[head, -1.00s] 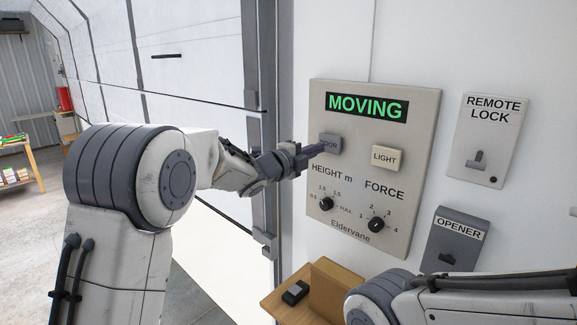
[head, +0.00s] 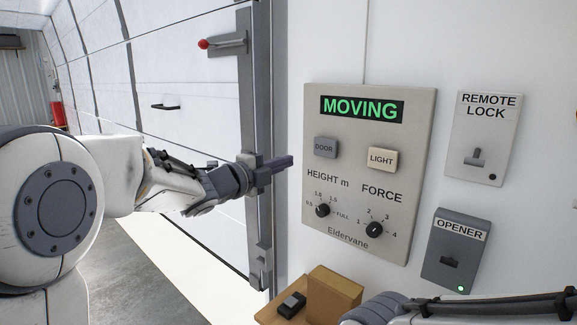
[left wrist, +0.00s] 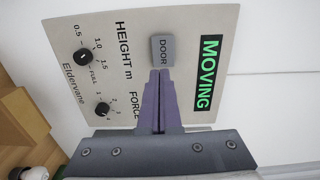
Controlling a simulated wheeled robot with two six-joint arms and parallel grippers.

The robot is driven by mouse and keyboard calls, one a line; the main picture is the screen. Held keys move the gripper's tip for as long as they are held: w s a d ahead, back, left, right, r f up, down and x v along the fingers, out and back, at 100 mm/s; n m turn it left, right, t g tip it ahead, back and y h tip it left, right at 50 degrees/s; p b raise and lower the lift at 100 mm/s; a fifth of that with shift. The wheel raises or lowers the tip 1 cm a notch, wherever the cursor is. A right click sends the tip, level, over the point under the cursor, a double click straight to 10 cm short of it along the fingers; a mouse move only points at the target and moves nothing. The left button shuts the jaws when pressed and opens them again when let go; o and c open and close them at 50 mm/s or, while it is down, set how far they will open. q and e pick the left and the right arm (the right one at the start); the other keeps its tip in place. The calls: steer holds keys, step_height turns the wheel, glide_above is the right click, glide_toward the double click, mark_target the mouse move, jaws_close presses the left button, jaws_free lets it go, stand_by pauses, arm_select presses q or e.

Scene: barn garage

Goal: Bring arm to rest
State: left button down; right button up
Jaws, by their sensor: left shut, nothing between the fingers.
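My left gripper (head: 280,163) is shut and empty, left of the wall control panel (head: 420,180) in the head view. A gap shows between its fingertips and the grey DOOR button (head: 325,147). In the left wrist view the shut fingers (left wrist: 158,85) point toward the DOOR button (left wrist: 162,50), and their tips overlap its lower edge in the picture. The panel display (head: 361,108) reads MOVING in green. Part of my right arm (head: 480,307) shows at the bottom right; its gripper is out of view.
The panel also has a LIGHT button (head: 382,159), a HEIGHT knob (head: 322,211) and a FORCE knob (head: 374,230). A REMOTE LOCK plate (head: 487,135) and an OPENER box (head: 456,250) with a lit green lamp are to the right. The garage door (head: 185,80) is at left.

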arm_select(q)
steer(key=s+d+f+n+g+y, duration=0.3)
steer(key=s+f+n+g+y, duration=0.3)
steer(key=s+f+n, duration=0.75)
steer(key=s+a+f+n+g+y, duration=0.1)
steer(key=s+f+g, duration=0.3)
steer(key=s, duration=0.9)
steer(key=s+a+f+n+g+y, duration=0.1)
steer(key=s+f+n+g+y, duration=0.1)
steer(key=s+f, duration=0.6)
steer(key=s+n+g, duration=0.1)
steer(key=s+g, duration=0.1)
steer(key=s, duration=0.3)
steer(key=shift+s+a, duration=0.15)
steer(key=shift+s, duration=0.05)
stand_by(2.8)
